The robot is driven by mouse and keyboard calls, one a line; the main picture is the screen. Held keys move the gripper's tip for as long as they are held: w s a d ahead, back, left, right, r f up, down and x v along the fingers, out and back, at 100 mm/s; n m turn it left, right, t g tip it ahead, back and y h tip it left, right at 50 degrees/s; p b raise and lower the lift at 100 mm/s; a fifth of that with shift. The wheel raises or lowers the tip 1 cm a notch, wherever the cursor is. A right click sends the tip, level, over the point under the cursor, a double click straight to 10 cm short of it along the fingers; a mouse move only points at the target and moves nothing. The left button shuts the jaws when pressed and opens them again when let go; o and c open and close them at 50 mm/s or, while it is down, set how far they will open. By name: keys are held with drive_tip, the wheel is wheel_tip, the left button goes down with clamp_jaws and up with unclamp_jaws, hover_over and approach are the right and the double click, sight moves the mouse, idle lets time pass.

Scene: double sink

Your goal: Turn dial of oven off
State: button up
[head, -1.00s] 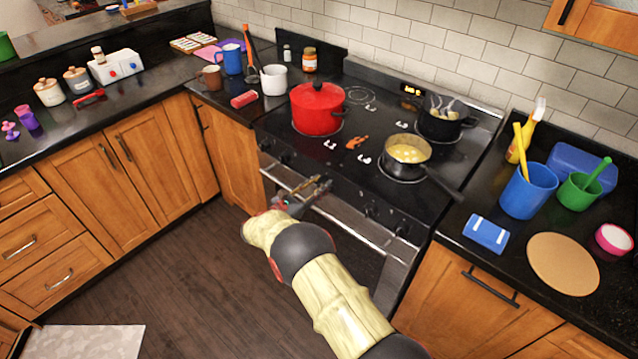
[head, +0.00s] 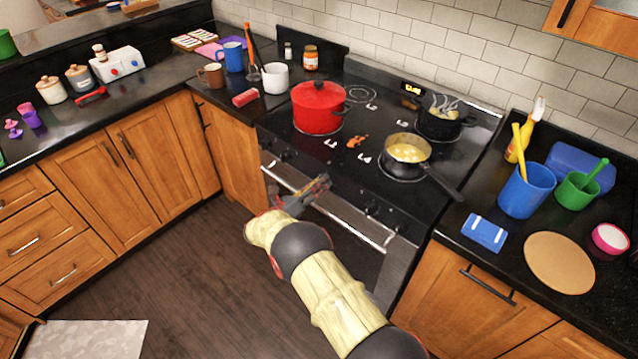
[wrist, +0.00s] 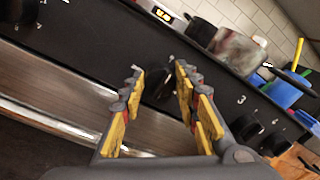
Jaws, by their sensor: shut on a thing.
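The oven (head: 345,215) has a black front panel with several dark dials above a silver handle. In the wrist view, one black dial (wrist: 160,87) stands between the two yellow-padded fingers of my gripper (wrist: 156,78). In the head view, my gripper (head: 322,186) is at the middle of the oven's front panel, and it hides the dial there. My gripper is shut on this dial, though the wrist view shows some dark space beside it. The dial's pointer mark cannot be made out.
Other dials (wrist: 246,128) sit right of my gripper, and another dial (wrist: 20,10) is far left. The oven handle (head: 350,222) runs just below. A red pot (head: 317,110), a pan of yellow food (head: 408,150) and a black pot (head: 440,127) stand on the cooktop.

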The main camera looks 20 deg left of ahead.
drive_tip(key=shift+f, duration=0.1)
idle(0.3)
drive_tip(key=o, duration=1.2)
drive_tip(key=shift+c, duration=0.2)
drive_tip(key=v, duration=1.2)
